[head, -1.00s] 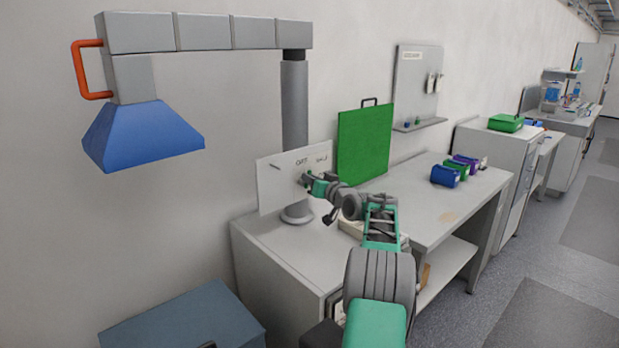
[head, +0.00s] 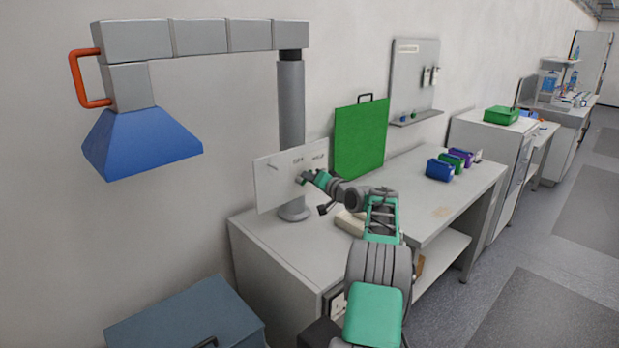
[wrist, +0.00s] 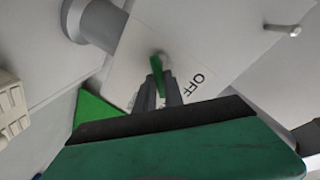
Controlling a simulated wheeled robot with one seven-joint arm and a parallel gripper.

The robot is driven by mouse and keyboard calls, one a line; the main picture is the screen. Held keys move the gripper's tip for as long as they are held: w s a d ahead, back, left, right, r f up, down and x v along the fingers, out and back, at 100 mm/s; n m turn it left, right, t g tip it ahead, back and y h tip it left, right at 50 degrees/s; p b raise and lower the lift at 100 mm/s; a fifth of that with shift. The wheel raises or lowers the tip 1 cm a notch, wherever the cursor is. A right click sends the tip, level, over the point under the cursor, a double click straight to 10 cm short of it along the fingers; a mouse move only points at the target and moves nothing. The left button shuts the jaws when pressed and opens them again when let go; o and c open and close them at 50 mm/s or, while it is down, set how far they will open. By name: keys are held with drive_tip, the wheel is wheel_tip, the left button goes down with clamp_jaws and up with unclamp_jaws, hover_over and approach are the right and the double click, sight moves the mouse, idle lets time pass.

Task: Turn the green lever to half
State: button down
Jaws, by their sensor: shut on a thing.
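The green lever (wrist: 157,66) shows in the wrist view, sticking up between the fingertips of my gripper (wrist: 160,92). My gripper is shut on it. The lever sits on a white panel (head: 272,186) with printed labels; "OFF" is readable beside the fingers in the wrist view. In the head view my gripper (head: 302,178) is at the lower right part of the panel, and it hides the lever there. Part of the panel's lettering is hidden by the fingers in the wrist view, so I cannot tell the lever's exact setting.
A grey post (head: 291,110) carries an arm with a blue hood (head: 140,142) and an orange handle (head: 82,78). A green board (head: 360,138) stands right of the panel. Blue, green and purple bins sit on the bench (head: 420,200). A blue-grey box (head: 190,318) is at the lower left.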

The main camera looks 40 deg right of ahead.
drive_tip(key=c, duration=1.5)
unclamp_jaws()
drive_tip(key=s, duration=0.2)
drive_tip(key=s+b, duration=0.1)
drive_tip(key=s, duration=0.2)
drive_tip(key=s+a+r+b, duration=0.1)
drive_tip(key=s, duration=0.1)
drive_tip(key=shift+s, duration=0.3)
